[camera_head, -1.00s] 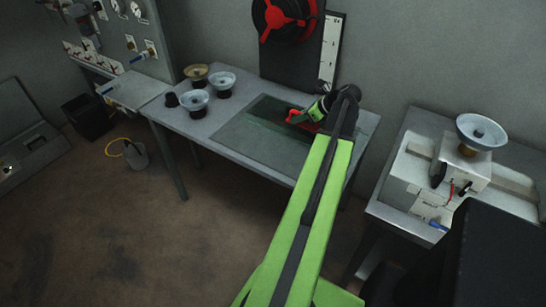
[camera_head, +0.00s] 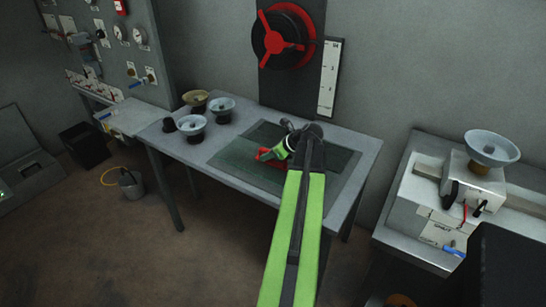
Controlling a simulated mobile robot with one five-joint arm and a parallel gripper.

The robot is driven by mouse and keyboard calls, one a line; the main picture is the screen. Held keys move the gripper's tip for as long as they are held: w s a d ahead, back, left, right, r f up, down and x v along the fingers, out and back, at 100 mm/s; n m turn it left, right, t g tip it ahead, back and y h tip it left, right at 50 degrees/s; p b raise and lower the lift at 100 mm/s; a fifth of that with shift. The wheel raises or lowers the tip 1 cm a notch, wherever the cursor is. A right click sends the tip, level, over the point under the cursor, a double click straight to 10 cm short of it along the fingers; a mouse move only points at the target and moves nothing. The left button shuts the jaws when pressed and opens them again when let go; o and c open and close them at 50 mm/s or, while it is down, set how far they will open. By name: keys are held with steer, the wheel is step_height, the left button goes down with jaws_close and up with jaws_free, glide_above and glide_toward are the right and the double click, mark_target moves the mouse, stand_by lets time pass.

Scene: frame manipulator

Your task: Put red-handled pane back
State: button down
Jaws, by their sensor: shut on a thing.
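The red handle (camera_head: 264,154) belongs to a thin, see-through greenish pane (camera_head: 238,160) low over the table (camera_head: 196,153). I cannot tell whether the pane touches the tabletop. My gripper (camera_head: 271,154), at the end of my green arm, is shut on the red handle. A dark rectangular area (camera_head: 335,158) shows on the tabletop to the right of the pane, with a lighter grey border around it. The pane overlaps its left part. My gripper and arm hide part of the pane and of the dark area.
A black panel with a red-spoked wheel (camera_head: 283,38) rises behind the table. A second bench (camera_head: 408,222) stands at right.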

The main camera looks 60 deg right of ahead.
mark_target(269, 162)
steer(key=shift+f+b, duration=2.15)
steer(key=shift+b, duration=0.05)
steer(key=c, duration=1.4)
jaws_free()
steer(key=shift+o, duration=0.2)
steer(key=shift+r, duration=0.1)
steer(key=shift+r+p, duration=0.2)
steer(key=shift+p, duration=0.1)
steer(key=p+v, duration=0.7)
steer(key=v, duration=0.3)
steer(key=shift+s+r+p, duration=0.25)
steer(key=shift+r+p, duration=0.05)
steer(key=shift+r, duration=0.05)
steer(key=shift+s+r, duration=0.3)
steer(key=shift+s, duration=0.3)
